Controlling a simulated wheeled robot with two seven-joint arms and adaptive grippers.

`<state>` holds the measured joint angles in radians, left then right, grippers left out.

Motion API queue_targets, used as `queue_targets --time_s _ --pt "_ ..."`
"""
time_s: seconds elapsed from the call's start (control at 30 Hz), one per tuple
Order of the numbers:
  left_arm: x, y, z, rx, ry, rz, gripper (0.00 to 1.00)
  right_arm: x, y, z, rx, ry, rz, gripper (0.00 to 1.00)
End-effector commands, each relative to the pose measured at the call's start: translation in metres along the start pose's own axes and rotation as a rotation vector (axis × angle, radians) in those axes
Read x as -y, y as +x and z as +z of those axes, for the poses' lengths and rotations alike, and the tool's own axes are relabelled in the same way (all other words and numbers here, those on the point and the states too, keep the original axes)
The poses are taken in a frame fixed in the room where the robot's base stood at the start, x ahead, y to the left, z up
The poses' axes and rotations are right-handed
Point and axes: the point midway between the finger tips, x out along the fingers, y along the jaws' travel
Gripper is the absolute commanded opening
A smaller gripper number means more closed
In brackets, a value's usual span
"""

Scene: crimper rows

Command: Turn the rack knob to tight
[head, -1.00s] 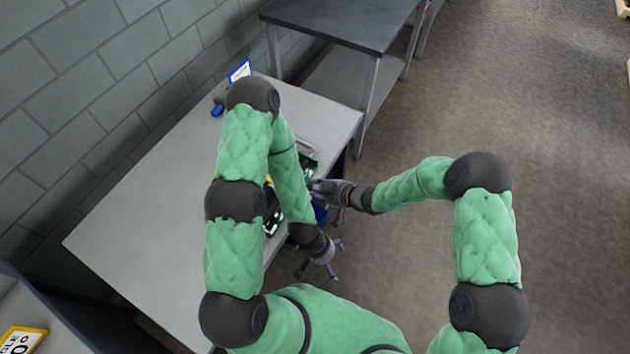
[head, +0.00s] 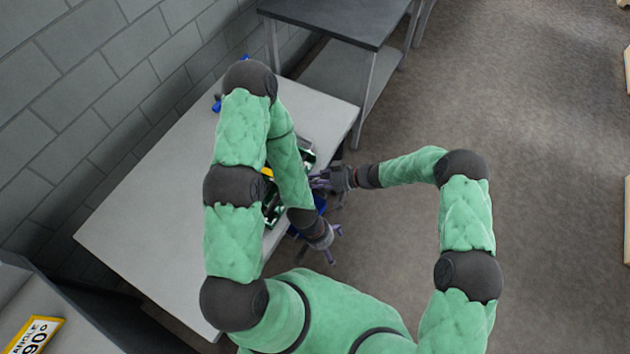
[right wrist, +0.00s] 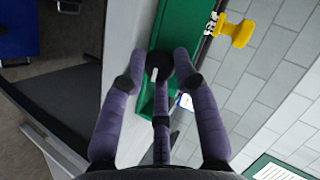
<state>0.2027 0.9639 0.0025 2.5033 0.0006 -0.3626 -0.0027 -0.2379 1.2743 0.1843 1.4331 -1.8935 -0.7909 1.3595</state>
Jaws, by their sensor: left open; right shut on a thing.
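A black round knob (right wrist: 157,64) with a white mark sits on the green rack (right wrist: 185,28) in the right wrist view. My right gripper (right wrist: 160,70) has its purple fingers closed around the knob. In the head view this gripper (head: 320,180) is at the table's right edge, beside the rack (head: 273,212), which my left arm partly covers. The knob is hidden there, and I cannot read any tight marking. My left gripper (head: 332,255) is open and empty, off the table's front right edge.
The rack stands on a light table (head: 150,215) by a block wall. A yellow part (right wrist: 236,32) sticks out beside the rack. A dark-topped table (head: 335,20) stands behind. A yellow-framed sign (head: 35,335) is at lower left. Open floor lies to the right.

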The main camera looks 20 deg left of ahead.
Motion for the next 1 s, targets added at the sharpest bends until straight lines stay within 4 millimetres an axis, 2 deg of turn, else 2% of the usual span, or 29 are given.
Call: queue_targets --time_s 0.57,0.6,0.63,1.0 --pt "0.0003 0.0008 -0.0001 0.000 0.000 0.000 1.00 -0.0011 -0.0004 -0.0015 0.003 0.030 -0.016 0.00" --pt "0.0003 0.0008 -0.0001 0.000 0.000 0.000 1.00 -0.0011 -0.0004 -0.0015 0.003 0.030 -0.016 0.33" --pt "0.0003 0.0008 -0.0001 0.000 0.000 0.000 1.00 -0.0011 -0.0004 -0.0015 0.003 0.030 -0.016 0.40" --pt "0.0003 0.0009 -0.0002 0.000 0.000 0.000 1.00 -0.0009 -0.0027 -0.0012 0.003 0.029 -0.016 0.40"
